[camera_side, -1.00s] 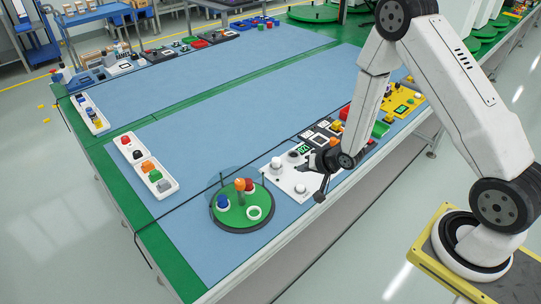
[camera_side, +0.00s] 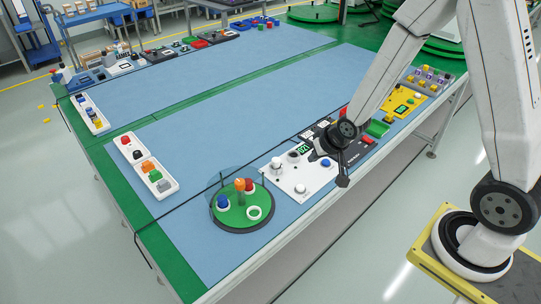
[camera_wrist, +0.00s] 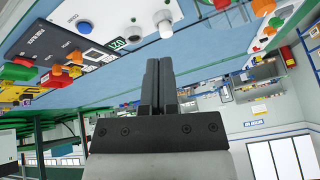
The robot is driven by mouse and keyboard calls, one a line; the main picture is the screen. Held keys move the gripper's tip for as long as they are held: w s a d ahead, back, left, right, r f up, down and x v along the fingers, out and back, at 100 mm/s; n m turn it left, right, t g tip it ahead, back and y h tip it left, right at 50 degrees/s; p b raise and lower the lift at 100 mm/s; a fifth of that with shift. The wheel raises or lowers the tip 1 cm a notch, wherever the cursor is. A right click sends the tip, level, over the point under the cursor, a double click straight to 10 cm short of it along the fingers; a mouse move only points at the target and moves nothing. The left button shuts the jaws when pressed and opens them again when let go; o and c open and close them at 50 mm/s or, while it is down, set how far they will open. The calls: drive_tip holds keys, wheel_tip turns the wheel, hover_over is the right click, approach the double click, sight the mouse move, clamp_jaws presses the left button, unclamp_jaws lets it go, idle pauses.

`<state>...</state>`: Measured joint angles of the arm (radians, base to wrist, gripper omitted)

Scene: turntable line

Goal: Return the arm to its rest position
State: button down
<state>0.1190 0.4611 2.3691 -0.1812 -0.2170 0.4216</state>
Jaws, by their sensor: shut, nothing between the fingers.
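My gripper (camera_side: 343,180) is at the front edge of the blue-topped table (camera_side: 230,150), at the right end of the white panel (camera_side: 301,177). In the wrist view my gripper (camera_wrist: 158,62) has its two dark fingers pressed together with nothing between them. My arm reaches in from the right and is bent at the elbow. The wrist view is strongly tilted, with the table along the top and the room beyond.
A green turntable (camera_side: 240,211) with coloured pegs stands left of the white panel. Dark panels, a green tray (camera_side: 377,128) and a yellow panel (camera_side: 402,101) line the front edge to the right. The table's middle is clear.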

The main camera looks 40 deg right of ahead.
drive_tip(key=s+a+r+n+g, duration=0.3)
drive_tip(key=s+r, duration=0.4)
drive_tip(key=s, duration=0.3)
drive_tip(key=shift+s+a+r+n, duration=0.2)
drive_tip(key=shift+s+a+n, duration=0.05)
drive_tip(key=shift+a+n, duration=0.25)
